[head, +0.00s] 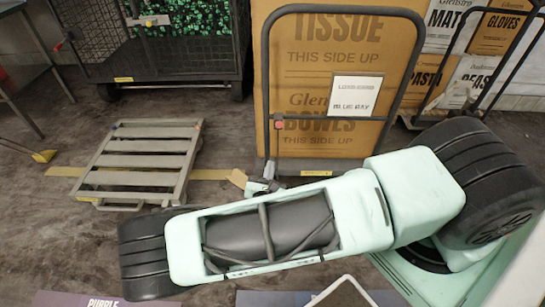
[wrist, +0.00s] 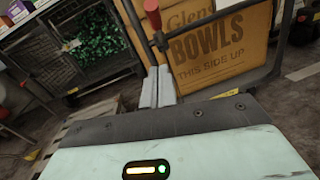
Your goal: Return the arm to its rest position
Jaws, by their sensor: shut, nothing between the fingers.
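My gripper (wrist: 157,74) shows in the wrist view as two pale grey fingers side by side, shut with nothing between them. Beyond the fingertips are the dark cart frame (wrist: 134,30) and the large brown bowls carton (wrist: 225,40). In the head view my pale green and black arm stretches across the lower part of the picture, from the right side to the lower left.
The cart with the tall carton (head: 325,85) and its dark handle (head: 268,60) stands behind my arm. A slatted pallet (head: 145,160) lies at left. A mesh cage (head: 150,45) stands at back left, another carton trolley (head: 465,65) at right.

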